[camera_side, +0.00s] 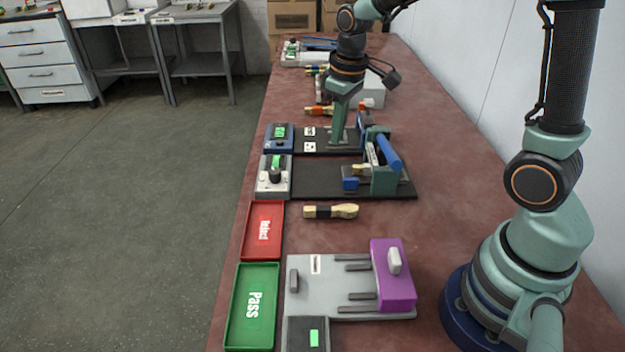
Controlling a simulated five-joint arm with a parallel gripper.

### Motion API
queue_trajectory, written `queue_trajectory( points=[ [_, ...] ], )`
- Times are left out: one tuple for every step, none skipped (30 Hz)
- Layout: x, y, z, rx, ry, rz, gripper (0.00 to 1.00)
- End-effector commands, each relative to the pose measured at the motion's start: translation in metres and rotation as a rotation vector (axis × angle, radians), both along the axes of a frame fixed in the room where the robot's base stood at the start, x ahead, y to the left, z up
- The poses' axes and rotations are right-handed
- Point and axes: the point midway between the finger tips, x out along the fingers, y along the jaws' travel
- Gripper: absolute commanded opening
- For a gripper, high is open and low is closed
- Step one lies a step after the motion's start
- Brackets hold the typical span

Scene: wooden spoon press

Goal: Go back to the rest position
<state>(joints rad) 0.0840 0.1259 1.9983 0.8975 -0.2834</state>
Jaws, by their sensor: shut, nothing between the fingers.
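My gripper (338,138) points straight down in the upper middle of the side view. Its fingers are together with nothing visible between them. Its tips show over the far black base plate (310,146), left of an upright fixture; I cannot tell whether they touch the plate. The nearer press (383,178), green with a blue handle (389,152), stands on a second black plate, in front of the gripper. A small wooden piece (360,170) shows at this press, partly hidden. A wooden piece with a black band (331,211) lies on the table in front of it.
A grey fixture with a purple block (393,285) stands in the foreground. A wooden piece with an orange part (321,111) lies behind my gripper. The reddish table is clear at centre right.

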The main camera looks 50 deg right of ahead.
Motion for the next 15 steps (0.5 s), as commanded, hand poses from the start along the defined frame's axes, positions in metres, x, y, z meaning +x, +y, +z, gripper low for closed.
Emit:
queue_trajectory(
  points=[
    [-0.008, 0.004, 0.015, 0.000, -0.037, -0.013, 0.00],
    [-0.012, 0.006, 0.022, 0.000, -0.055, -0.023, 0.00],
    [-0.018, 0.008, 0.030, 0.003, -0.078, -0.035, 0.00],
    [-0.023, 0.010, 0.036, 0.004, -0.095, -0.044, 0.00],
    [-0.028, 0.011, 0.041, 0.006, -0.112, -0.054, 0.00],
    [-0.035, 0.014, 0.048, 0.008, -0.135, -0.064, 0.00],
    [-0.040, 0.016, 0.053, 0.011, -0.152, -0.074, 0.00],
    [-0.045, 0.017, 0.057, 0.013, -0.169, -0.082, 0.00],
    [-0.052, 0.019, 0.062, 0.019, -0.192, -0.095, 0.00],
    [-0.057, 0.021, 0.066, 0.021, -0.210, -0.103, 0.00],
    [-0.062, 0.022, 0.069, 0.026, -0.226, -0.112, 0.00],
    [-0.069, 0.024, 0.073, 0.030, -0.248, -0.123, 0.00],
    [-0.074, 0.025, 0.075, 0.035, -0.265, -0.131, 0.00],
    [-0.078, 0.026, 0.077, 0.039, -0.280, -0.139, 0.00],
    [-0.084, 0.028, 0.079, 0.044, -0.298, -0.148, 0.00]
  ],
)
